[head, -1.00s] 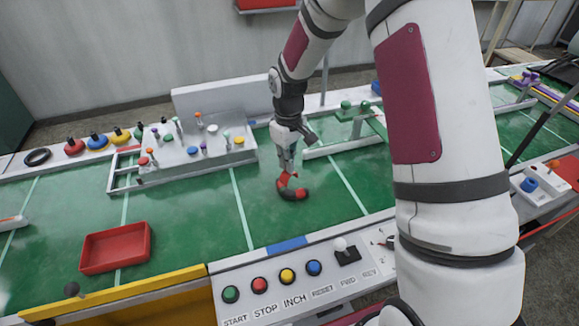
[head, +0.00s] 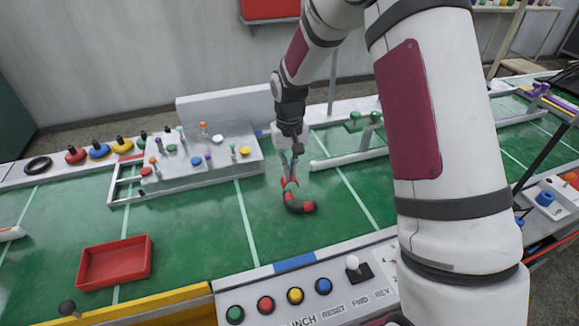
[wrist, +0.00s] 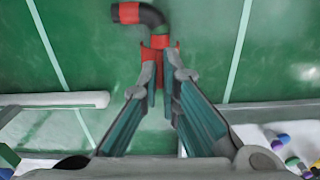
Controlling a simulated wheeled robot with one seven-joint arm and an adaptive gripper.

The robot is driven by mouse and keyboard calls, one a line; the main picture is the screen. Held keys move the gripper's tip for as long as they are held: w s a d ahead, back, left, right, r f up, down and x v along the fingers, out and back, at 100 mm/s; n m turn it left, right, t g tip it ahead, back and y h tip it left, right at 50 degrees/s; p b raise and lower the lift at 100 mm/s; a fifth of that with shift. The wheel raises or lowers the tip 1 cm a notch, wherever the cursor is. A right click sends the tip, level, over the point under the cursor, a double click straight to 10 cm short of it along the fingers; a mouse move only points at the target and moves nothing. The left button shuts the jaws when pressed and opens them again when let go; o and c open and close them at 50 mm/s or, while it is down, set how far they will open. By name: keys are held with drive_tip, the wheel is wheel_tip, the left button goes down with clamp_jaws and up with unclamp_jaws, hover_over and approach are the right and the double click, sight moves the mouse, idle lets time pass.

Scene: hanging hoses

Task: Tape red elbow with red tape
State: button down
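The red elbow (head: 297,205) is a curved dark pipe piece with red bands, low over the green surface. It also shows in the wrist view (wrist: 153,14), just beyond the fingertips. My gripper (head: 293,170) points down at its upper end; its two fingers also show in the wrist view (wrist: 163,72), a narrow gap apart. A small flared red piece (wrist: 158,49), seemingly the red tape, sits between the fingertips, against the elbow's near red band. The fingertips partly hide it. I cannot tell where tape and band divide.
A red tray (head: 115,262) lies at the left on the green table (head: 190,235). A grey panel with coloured knobs (head: 205,160) stands behind it. A white bar (head: 345,158) is right of my gripper. A button console (head: 310,295) lines the front edge.

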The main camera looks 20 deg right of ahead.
drive_tip(key=shift+f, duration=0.2)
drive_tip(key=shift+f+b, duration=0.8)
drive_tip(key=shift+f, duration=0.95)
drive_tip(key=shift+f+b, duration=0.95)
drive_tip(key=shift+f, duration=1.05)
idle(0.7)
drive_tip(key=c, duration=1.7)
unclamp_jaws()
drive_tip(key=shift+r, duration=0.1)
